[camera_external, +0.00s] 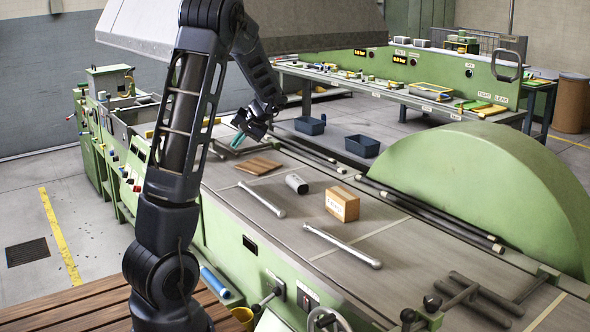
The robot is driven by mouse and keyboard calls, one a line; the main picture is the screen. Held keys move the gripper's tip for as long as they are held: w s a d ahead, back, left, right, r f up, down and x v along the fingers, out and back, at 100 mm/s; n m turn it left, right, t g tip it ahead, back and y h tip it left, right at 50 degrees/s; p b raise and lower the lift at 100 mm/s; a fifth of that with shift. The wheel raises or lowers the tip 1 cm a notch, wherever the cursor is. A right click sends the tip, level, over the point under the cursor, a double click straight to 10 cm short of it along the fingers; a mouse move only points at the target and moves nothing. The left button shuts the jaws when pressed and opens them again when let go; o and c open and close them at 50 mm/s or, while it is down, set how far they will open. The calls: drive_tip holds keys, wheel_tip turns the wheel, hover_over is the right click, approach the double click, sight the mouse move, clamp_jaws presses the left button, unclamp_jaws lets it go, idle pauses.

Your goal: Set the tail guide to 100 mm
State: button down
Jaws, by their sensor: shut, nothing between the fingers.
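My gripper (237,140), with teal fingertips, hangs over the far left part of the green machine's flat grey bed (300,228). It is shut and empty, left of and above a brown wooden board. A dark frame of bars with round knobs (472,294) lies at the near right end of the bed; it may be the tail guide, but I cannot tell for sure. My gripper is far from it. No readable millimetre scale shows, so the guide's setting cannot be read.
On the bed lie the wooden board (259,166), a grey cylinder (296,184), a cardboard box (342,204) and two metal rods (342,246). A large green rounded cover (480,185) rises at the right. Blue bins (361,146) stand behind. A grey hood (240,25) overhangs the far end.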

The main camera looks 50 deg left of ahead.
drive_tip(key=s+a+f+g+y, duration=0.1)
drive_tip(key=a+f+g+y, duration=0.1)
drive_tip(key=a, duration=0.9)
drive_tip(key=s+a+f+g+y, duration=0.1)
drive_tip(key=a+f+y, duration=0.1)
drive_tip(key=a, duration=0.9)
drive_tip(key=a+f+m+g+y, duration=0.1)
drive_tip(key=a+f+g+y, duration=0.1)
drive_tip(key=a, duration=0.9)
drive_tip(key=shift+s+a+f+g+y, duration=0.3)
drive_tip(key=shift+s+f+y, duration=0.1)
drive_tip(key=shift+f, duration=0.1)
drive_tip(key=x, duration=1)
drive_tip(key=s, duration=0.6)
drive_tip(key=shift+s, duration=0.4)
drive_tip(key=shift+d, duration=0.1)
